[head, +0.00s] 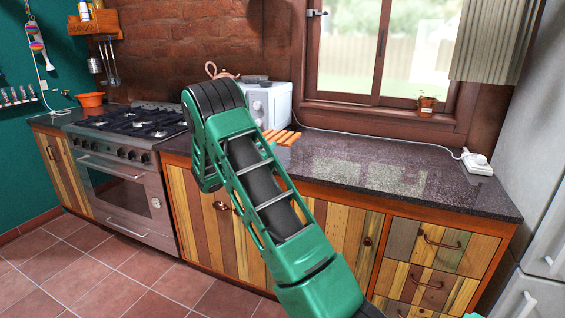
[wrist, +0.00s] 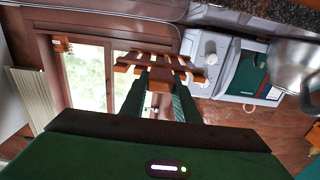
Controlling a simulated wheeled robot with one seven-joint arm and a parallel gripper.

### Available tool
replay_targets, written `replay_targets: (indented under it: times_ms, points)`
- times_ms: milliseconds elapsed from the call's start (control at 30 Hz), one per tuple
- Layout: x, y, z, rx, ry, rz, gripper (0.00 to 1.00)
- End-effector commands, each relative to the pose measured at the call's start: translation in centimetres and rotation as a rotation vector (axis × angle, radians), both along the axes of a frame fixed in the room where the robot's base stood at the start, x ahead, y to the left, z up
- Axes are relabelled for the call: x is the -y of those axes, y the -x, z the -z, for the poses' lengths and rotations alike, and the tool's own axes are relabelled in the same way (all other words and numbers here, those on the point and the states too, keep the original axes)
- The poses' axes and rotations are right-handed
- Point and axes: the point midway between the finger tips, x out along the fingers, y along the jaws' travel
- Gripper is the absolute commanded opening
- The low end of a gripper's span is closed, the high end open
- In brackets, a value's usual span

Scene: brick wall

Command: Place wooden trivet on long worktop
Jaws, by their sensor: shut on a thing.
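The wooden trivet (head: 284,137), a set of light orange-brown slats, shows just past my arm in the head view. It also shows in the wrist view (wrist: 158,60), between my fingertips. My gripper (wrist: 160,88) is shut on it. In the head view my arm hides most of the gripper. The long worktop (head: 400,172) is dark speckled stone and runs under the window to the right. The trivet appears over its left part, in front of the white appliance. I cannot tell how high it is above the surface.
A white boxy appliance (head: 270,103) stands at the back of the worktop, with a dark pan (head: 255,79) on top. A gas stove (head: 130,125) is to the left. A white cable and socket block (head: 477,163) lie at the right; the middle of the worktop is clear.

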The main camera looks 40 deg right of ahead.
Motion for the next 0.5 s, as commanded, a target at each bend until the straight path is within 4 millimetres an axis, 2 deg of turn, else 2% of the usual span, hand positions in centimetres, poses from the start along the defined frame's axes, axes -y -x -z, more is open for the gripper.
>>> replay_targets:
  times_ms: [33, 300, 500]
  points:
    - [1.2, 0.2, 0.7, -0.001, 0.002, 0.004, 0.01]
    - [6.1, 0.2, 3.7, -0.001, 0.001, -0.001, 0.01]
    - [8.1, 0.2, 4.9, 0.001, 0.002, -0.003, 0.01]
